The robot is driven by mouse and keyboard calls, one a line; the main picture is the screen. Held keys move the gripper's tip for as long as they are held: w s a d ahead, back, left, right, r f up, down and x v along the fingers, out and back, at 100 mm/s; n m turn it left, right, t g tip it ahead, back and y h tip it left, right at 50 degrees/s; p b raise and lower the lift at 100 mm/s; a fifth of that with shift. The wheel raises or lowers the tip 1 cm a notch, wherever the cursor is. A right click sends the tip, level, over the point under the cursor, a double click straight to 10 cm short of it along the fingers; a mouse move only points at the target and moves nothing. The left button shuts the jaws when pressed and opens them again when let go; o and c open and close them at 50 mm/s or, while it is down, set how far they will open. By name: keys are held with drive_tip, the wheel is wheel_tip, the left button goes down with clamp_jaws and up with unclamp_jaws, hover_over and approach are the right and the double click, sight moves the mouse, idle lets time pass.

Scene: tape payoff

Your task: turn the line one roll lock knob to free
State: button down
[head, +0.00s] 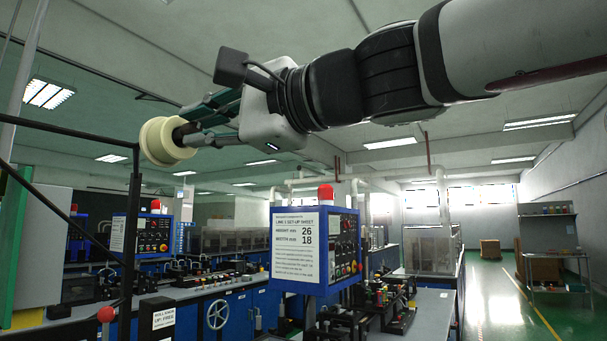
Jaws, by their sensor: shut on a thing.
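A cream tape roll (155,143) is at the upper left in the head view, beside a dark upright post. My gripper (186,134) is at the right side of the roll's hub, its fingers pointing left. It is shut on a small dark piece at the hub, which looks like the roll lock knob. The fingers hide most of this knob, so I cannot tell which way it points. A small white sign (163,322) at the lower left carries lettering about the roll lock and "free", only partly legible.
A dark post and rail frame (135,215) stands just below the roll. A blue control box (300,250) with a set-up sheet and red lamp is below my arm. Benches with machine parts fill the middle.

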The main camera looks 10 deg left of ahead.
drive_tip(key=shift+n+b, duration=1.45)
drive_tip(key=shift+n, duration=0.05)
drive_tip(key=c, duration=1.5)
unclamp_jaws()
drive_tip(key=shift+s+d, duration=0.1)
drive_tip(key=shift+d, duration=0.05)
drive_tip(key=v, duration=1.1)
drive_tip(key=shift+s+d, duration=0.1)
drive_tip(key=shift+d, duration=0.3)
drive_tip(key=shift+r, duration=0.1)
